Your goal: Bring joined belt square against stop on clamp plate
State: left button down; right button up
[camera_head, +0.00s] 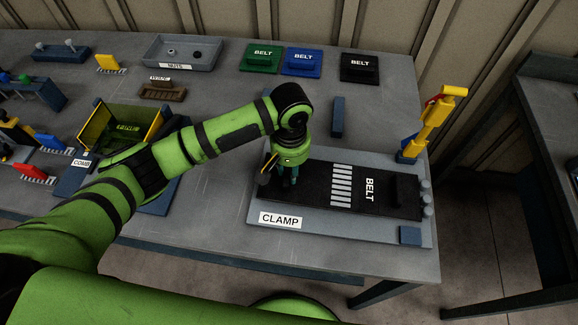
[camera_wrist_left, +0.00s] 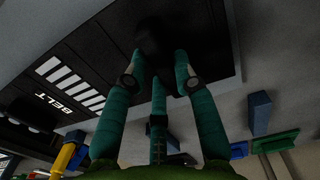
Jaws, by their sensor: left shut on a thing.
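The black joined belt (camera_head: 372,207) lies along the clamp plate (camera_head: 350,232), with white teeth at its joint and a raised block near its right end. It also shows in the wrist view (camera_wrist_left: 110,62). My left gripper (camera_head: 287,180) points down at the belt's left half. In the wrist view its teal fingers (camera_wrist_left: 160,75) are shut around a dark block on the belt, hard to make out. Several round grey posts (camera_head: 427,197) stand at the plate's right edge, close to the belt's right end; I cannot tell whether they touch. My right gripper is out of view.
A yellow lever (camera_head: 434,122) stands upright at the plate's back right corner. A blue block (camera_head: 410,235) sits at the front right corner. A loose blue bar (camera_head: 338,117) lies behind the plate. Green, blue and black belt pieces (camera_head: 302,61) lie at the back. An open bin (camera_head: 155,123) stands left.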

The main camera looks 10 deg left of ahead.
pick_arm(q)
jog(key=shift+d+p, duration=0.4)
dwell(0.3)
jog(key=c, duration=0.9)
grip_release()
jog(key=shift+s+a+f, duration=0.1)
jog(key=shift+s+f, duration=0.05)
jog(key=shift+a+r, duration=0.1)
jog(key=shift+r, duration=0.2)
jog(key=r, duration=1.1)
jog(key=shift+d+r, duration=0.25)
jog(key=shift+r, duration=0.15)
